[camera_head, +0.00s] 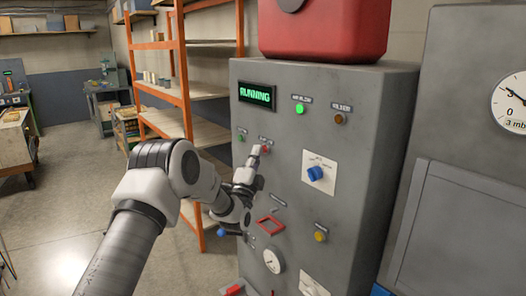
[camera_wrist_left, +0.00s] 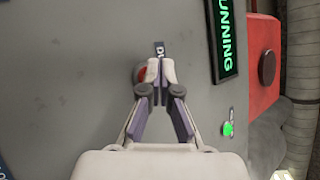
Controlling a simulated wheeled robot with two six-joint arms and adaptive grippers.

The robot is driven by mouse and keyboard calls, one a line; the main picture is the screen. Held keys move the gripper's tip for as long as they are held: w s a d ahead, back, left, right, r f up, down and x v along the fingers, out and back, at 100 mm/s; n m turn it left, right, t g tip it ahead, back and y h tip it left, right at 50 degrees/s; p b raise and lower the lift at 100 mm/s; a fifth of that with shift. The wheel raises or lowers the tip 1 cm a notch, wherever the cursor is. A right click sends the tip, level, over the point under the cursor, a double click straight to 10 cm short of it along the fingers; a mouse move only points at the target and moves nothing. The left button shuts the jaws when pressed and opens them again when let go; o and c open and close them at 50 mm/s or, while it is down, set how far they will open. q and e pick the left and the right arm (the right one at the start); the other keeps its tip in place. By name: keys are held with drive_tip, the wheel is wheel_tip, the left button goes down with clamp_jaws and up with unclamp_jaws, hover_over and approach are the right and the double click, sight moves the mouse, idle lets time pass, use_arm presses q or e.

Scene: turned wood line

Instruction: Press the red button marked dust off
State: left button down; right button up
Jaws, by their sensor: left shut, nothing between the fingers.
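The red button (camera_head: 266,149) is on the front of the grey control cabinet (camera_head: 340,110), under a small label. In the left wrist view the red button (camera_wrist_left: 142,73) shows just left of the fingertips, partly covered by them. A label (camera_wrist_left: 158,47) beginning "DU" shows just beyond the tips. My left gripper (camera_head: 256,150) is shut and empty, its tips close to the button. It also shows in the left wrist view (camera_wrist_left: 161,70). I cannot tell whether the tips touch the button or panel. My right gripper is out of view.
The cabinet has a green "RUNNING" display (camera_head: 257,95), a lit green lamp (camera_head: 299,108), a blue knob (camera_head: 315,173), a yellow button (camera_head: 320,236) and a gauge (camera_head: 272,261). An orange shelf rack (camera_head: 178,80) stands left of it. A red box (camera_head: 325,30) sits on top.

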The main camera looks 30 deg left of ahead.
use_arm(q)
drive_tip(key=shift+w, duration=0.15)
idle(0.5)
drive_tip(key=shift+s+a, duration=0.25)
drive_tip(key=shift+s, duration=0.5)
drive_tip(key=s, duration=0.1)
drive_tip(key=s+a, duration=0.1)
drive_tip(key=s, duration=0.1)
drive_tip(key=s+a+p, duration=0.1)
drive_tip(key=shift+s, duration=0.3)
idle(0.6)
